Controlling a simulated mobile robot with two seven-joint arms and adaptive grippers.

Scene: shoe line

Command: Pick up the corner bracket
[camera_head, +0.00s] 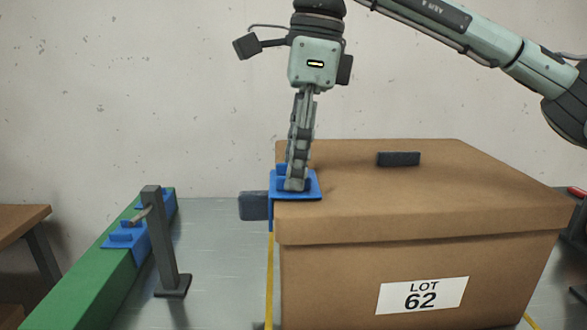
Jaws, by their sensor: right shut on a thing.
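A blue corner bracket (311,189) is at the left edge of the brown box's (424,278) lid, with a flap hanging down at the box's side. My right gripper (295,184) points down from above, its fingers shut on the bracket and hiding part of it. Whether the bracket touches the lid cannot be told. My left gripper is not in view.
More blue brackets (127,236) sit on a green conveyor (82,284) at the left. A grey post (162,243) stands beside it. A dark block (254,206) is left of the box, and a dark handle (398,159) lies on the lid. A brown table (22,221) is far left.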

